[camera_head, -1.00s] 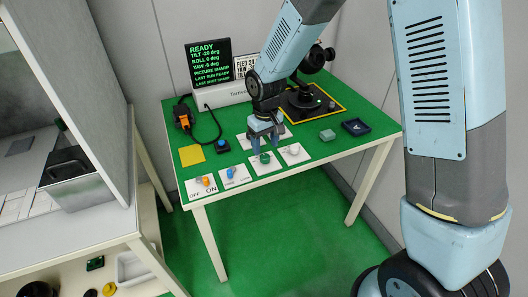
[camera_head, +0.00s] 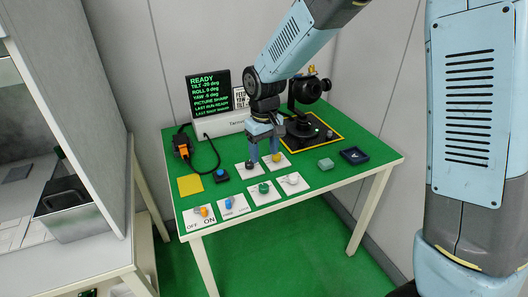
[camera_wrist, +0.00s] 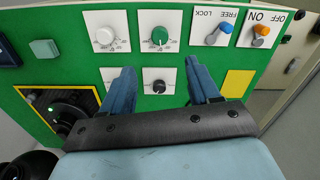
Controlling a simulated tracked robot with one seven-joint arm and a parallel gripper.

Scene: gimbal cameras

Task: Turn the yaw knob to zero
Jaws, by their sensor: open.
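A black knob (camera_head: 250,166) and a yellow knob (camera_head: 277,158) sit on white plates in the back row. A green knob (camera_head: 263,188) and a white knob (camera_head: 292,180) sit in front of them. I cannot read which knob is labelled yaw. My gripper (camera_head: 264,157) is open and points down over the back pair. In the wrist view, the black knob (camera_wrist: 158,86) shows between the spread fingers of my gripper (camera_wrist: 160,68). The yellow knob is hidden there behind the left finger. The screen (camera_head: 209,95) lists tilt, roll and yaw; yaw appears to be a small negative angle.
A blue switch (camera_head: 229,203) and an orange switch (camera_head: 204,211) are at the front left. A blue button (camera_head: 221,175) and yellow square (camera_head: 190,185) lie behind them. A black gimbal device (camera_head: 306,128) stands at the back right, near a green block (camera_head: 326,164) and dark tray (camera_head: 355,155).

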